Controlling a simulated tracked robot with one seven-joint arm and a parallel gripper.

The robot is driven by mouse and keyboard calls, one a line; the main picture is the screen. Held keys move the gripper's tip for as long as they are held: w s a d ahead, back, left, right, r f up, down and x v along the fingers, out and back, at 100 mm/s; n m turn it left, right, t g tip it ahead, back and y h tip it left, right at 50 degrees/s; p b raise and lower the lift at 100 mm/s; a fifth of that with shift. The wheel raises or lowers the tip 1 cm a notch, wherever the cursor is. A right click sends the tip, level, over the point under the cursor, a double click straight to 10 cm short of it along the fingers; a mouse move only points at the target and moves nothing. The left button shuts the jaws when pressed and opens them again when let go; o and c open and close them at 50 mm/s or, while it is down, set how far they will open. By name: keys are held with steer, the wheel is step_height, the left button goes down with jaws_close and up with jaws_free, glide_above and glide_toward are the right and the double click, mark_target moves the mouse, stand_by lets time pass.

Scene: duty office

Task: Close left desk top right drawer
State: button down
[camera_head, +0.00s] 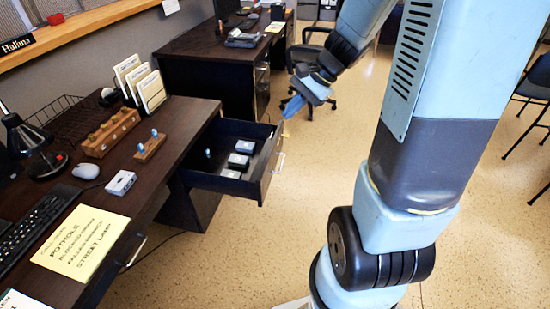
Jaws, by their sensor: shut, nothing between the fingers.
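The left desk (172,121) has a dark top and stands at the left of the picture. Its top right drawer (262,172) is pulled well out and open, facing right, with a light handle on its front. Several small grey boxes and a small blue-topped item lie inside the drawer. My gripper (292,106) is shut and empty. In the picture it shows just above the drawer's far front corner, near the top of the drawer front. I cannot tell whether it touches the drawer.
A second dark desk (205,47) stands behind, with an office chair (312,62) beside it. The left desk carries a keyboard (38,222), a mouse (86,170), a lamp (30,135) and a yellow note (82,240). Chairs (535,88) stand at right. Speckled floor is clear in front of the drawer.

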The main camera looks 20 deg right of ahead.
steer(key=w+d+f+m+t+y, duration=0.1)
steer(key=w+d+f+m, duration=0.1)
steer(key=w+f+m, duration=0.3)
steer(key=w+d+f+m+y, duration=0.1)
steer(key=d+f+m, duration=0.1)
steer(key=f, duration=0.5)
steer(key=m+t, duration=0.2)
steer(key=m, duration=0.4)
glide_toward(268, 163)
step_height(268, 163, down, 4)
steer(key=w+a, duration=0.1)
steer(key=a, duration=0.2)
steer(key=shift+w+f, duration=0.25)
steer(key=shift+w, duration=0.15)
steer(key=shift+w+a, duration=0.3)
steer(key=shift+a, duration=0.2)
